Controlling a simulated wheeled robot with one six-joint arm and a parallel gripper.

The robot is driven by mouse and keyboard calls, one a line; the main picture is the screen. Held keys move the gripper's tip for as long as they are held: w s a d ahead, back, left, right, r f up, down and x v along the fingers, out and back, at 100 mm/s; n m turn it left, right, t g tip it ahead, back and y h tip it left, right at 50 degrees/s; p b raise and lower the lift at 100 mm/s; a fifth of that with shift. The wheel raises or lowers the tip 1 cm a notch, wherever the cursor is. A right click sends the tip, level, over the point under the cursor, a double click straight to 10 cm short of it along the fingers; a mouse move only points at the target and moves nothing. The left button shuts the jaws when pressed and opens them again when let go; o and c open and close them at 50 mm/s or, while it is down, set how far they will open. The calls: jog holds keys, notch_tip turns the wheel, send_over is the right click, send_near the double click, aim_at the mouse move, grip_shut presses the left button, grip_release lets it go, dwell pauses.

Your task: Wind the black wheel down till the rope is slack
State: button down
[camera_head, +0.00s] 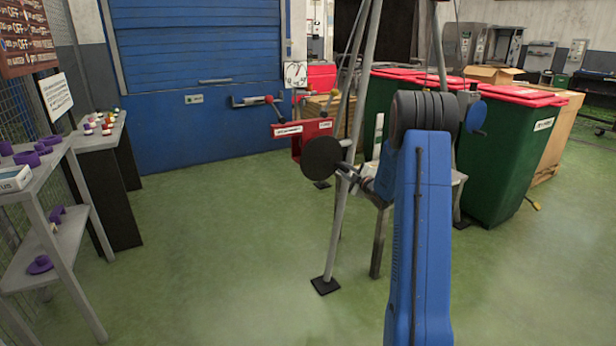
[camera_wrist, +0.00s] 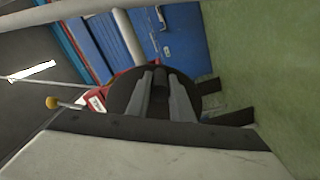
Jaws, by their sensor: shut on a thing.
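The black wheel (camera_head: 322,157) is a dark disc beside the red labelled box (camera_head: 303,135), in front of the blue shutter. It also shows in the wrist view, as a dark disc (camera_wrist: 125,92) behind the fingers. My gripper (camera_head: 346,174) is at the wheel's right side, partly hidden by a grey pole and my blue arm. In the wrist view my two grey fingers (camera_wrist: 161,95) lie across the wheel, shut on a dark part of it. The exact grip point is hard to see. A thin pale line (camera_wrist: 35,81) runs at left; I cannot tell whether it is the rope or whether it is slack.
A grey pole (camera_head: 338,230) of the frame stands close to my gripper, its foot on the green floor. Green bins (camera_head: 509,155) with red lids stand at right. A shelf (camera_head: 50,238) with purple parts stands at left.

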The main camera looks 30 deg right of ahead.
jog(key=shift+d+r+n, duration=0.3)
jog(key=shift+r+n, duration=0.45)
jog(key=shift+n, duration=0.15)
jog(key=c, duration=1.4)
grip_release()
jog(key=shift+o, duration=0.2)
jog(key=s, duration=0.8)
jog(key=shift+d+f, duration=0.1)
